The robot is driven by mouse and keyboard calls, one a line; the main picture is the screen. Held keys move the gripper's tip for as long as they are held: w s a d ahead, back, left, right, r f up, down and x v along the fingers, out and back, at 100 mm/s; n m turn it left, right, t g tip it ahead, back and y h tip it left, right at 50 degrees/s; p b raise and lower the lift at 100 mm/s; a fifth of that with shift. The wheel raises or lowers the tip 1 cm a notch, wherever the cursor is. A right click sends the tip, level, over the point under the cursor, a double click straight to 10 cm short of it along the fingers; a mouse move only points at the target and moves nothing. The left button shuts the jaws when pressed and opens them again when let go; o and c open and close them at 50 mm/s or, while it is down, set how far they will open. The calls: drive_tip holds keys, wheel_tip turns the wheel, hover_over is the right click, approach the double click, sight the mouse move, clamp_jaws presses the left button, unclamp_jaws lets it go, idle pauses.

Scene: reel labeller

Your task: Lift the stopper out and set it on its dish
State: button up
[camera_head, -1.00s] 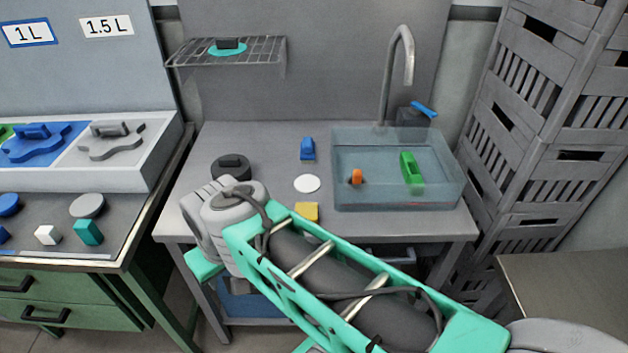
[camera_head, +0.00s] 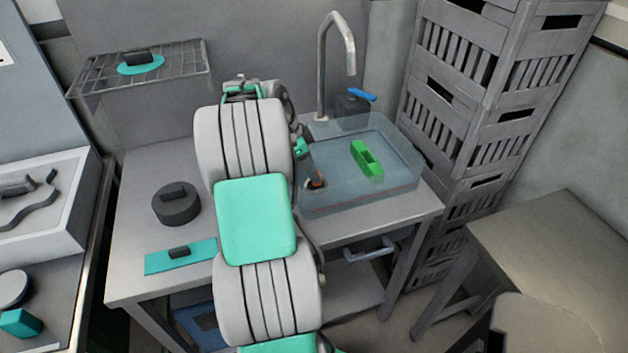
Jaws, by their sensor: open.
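The orange stopper (camera_head: 318,183) stands at the left end of the clear water-filled basin (camera_head: 400,193), low near its floor. My gripper (camera_head: 311,175) is small and partly hidden behind my arm. It is open, at the basin's left end, close beside or above the stopper. I cannot tell whether its fingers straddle the stopper or touch it. The white round dish on the worktop is hidden behind my arm now.
A green block (camera_head: 367,158) is in the basin under the curved tap (camera_head: 338,60). A dark round weight (camera_head: 176,203) and a teal plate (camera_head: 180,257) with a dark knob lie left of my arm. A wire shelf (camera_head: 145,72) hangs above. Grey crates (camera_head: 475,90) stand right.

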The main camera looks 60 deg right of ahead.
drive_tip(key=shift+x, duration=1.8)
drive_tip(key=shift+s+d+r, duration=0.1)
drive_tip(key=shift+s+d, duration=0.05)
clamp_jaws()
